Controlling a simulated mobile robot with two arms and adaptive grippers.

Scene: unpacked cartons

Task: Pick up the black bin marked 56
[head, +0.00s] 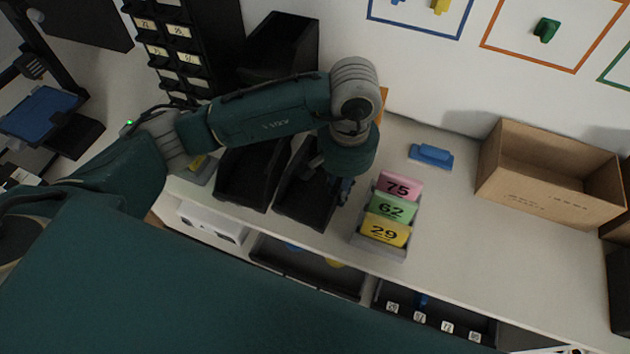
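No number 56 can be read on any bin in the head view. Two open black bins stand side by side on the white table: a left black bin (240,180) and a right black bin (300,207). Another black bin (265,65) is at the back, beside the drawer rack. My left arm reaches over the bins. My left gripper (343,190) points down at the right edge of the right bin. Its fingers are small and dark, so whether they are open, or touch the bin, is unclear. My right gripper is out of view.
A grey holder (377,245) with cards 75, 62 and 29 stands close right of the gripper. A blue block (431,155) and an open cardboard box (545,190) are farther right. Labelled black trays (440,318) sit below the table's front edge. The table's right middle is clear.

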